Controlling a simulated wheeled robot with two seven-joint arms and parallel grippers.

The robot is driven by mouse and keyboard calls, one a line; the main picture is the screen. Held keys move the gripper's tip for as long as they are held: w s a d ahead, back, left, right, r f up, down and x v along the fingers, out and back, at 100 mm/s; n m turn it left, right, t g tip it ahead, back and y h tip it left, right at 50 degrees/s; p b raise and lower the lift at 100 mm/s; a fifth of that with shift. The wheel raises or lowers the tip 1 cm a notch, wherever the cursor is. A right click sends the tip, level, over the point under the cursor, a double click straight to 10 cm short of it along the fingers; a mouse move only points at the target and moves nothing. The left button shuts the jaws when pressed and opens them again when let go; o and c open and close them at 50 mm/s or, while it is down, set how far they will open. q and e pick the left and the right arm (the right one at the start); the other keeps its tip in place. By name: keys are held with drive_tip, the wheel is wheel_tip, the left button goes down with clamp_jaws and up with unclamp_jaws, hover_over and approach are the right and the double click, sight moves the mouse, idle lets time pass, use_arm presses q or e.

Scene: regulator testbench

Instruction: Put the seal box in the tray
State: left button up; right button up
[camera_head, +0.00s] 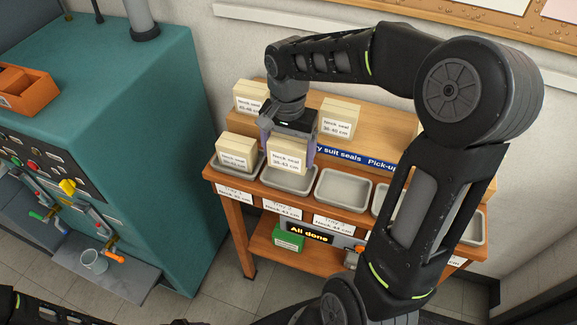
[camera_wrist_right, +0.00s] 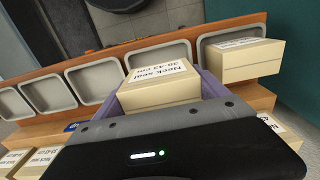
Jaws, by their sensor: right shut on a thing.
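My right gripper (camera_head: 288,148) is shut on a cream seal box (camera_head: 287,158), its fingers on the box's two sides. The label reads "Neck seal" with a size that looks like 38-43 cm. In the head view the box overlaps the second grey tray from the left (camera_head: 288,181). In the right wrist view the held box (camera_wrist_right: 160,84) sits between the purple-grey fingers, with that tray (camera_wrist_right: 158,53) just beyond it. I cannot tell whether the box touches the tray. My left gripper is not in view.
Another seal box (camera_head: 237,152) stands in the leftmost tray (camera_head: 258,166). Two boxes stand on the wooden shelf behind, one at left (camera_head: 250,97) and one further right (camera_head: 340,119). The third tray (camera_head: 343,190) is empty. A teal machine (camera_head: 150,120) stands left of the bench.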

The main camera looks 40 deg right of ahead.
sight(288, 166)
drive_tip(key=shift+f, duration=0.75)
drive_tip(key=shift+f, duration=1.9)
drive_tip(key=shift+f, duration=0.1)
drive_tip(key=o, duration=1.3)
drive_tip(key=shift+o, duration=0.2)
wheel_tip(288, 166, up, 12)
drive_tip(key=shift+r, duration=0.15)
